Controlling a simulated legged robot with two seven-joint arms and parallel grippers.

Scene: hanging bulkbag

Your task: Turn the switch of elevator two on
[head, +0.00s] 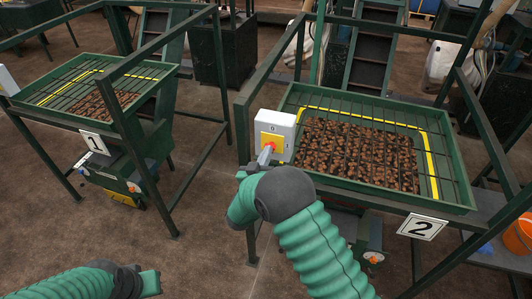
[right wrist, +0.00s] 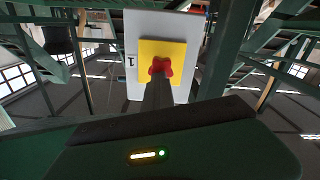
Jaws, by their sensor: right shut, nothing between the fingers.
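The switch box (head: 276,131) of elevator two is a white box with a yellow plate and a red knob, fixed to the green frame left of the tray marked 2. The red knob (right wrist: 160,67) shows in the right wrist view on the yellow plate (right wrist: 176,52). My right gripper (head: 265,156) is shut and empty, with its fingertips right at the knob. In the right wrist view the fingers (right wrist: 158,92) cover the knob's lower part, so contact and exact knob angle are unclear. My left gripper (head: 150,284) is at the bottom left edge, its fingers not clear.
The green tray (head: 455,196) of elevator two holds brown pieces under a grid, above its number 2 sign (head: 423,226). Elevator one (head: 124,122) with sign 1 (head: 95,144) stands at left. Green frame posts surround the box. An orange bucket (head: 522,233) is at right.

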